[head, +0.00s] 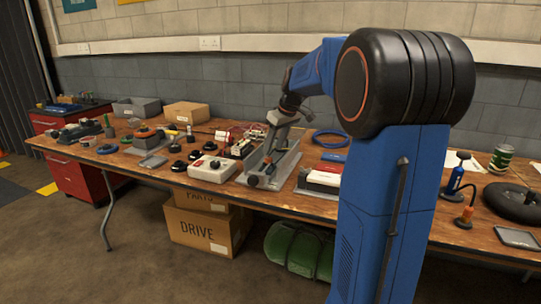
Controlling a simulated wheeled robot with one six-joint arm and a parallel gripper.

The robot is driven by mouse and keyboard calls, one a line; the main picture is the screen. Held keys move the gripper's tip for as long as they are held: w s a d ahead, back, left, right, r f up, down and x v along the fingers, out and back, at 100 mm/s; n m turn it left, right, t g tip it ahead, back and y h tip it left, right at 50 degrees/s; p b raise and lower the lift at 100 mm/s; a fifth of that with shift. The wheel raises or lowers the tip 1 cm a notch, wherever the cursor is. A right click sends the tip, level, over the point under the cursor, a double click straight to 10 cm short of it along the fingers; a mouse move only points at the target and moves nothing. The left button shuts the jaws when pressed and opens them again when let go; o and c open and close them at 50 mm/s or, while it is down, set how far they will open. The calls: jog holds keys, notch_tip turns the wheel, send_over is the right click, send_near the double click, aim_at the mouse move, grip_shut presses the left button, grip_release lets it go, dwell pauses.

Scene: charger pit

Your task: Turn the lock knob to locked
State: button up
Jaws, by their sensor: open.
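I cannot tell for sure which part is the lock knob. A white box (207,174) with a black round knob (215,164) on top sits near the table's front edge, left of my gripper. The knob's setting is too small to read. A long grey metal fixture (286,167) lies to the right of the box, with small dark and orange parts (254,180) at its front end. My gripper (271,150) points down over this fixture, apart from the white box. It is open, with nothing visible between its fingers. Its fingertips are small and partly merge with the fixture behind.
The wooden table (128,163) is crowded. Several black knob-like pieces (178,166) stand left of the white box. A blue ring (329,138) lies behind. Cardboard boxes (205,228) stand below. My arm hides the table's right middle.

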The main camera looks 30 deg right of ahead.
aim_at(269, 158)
jog(key=shift+x, duration=2.45)
jog(key=shift+c, duration=0.6)
jog(key=c, duration=0.9)
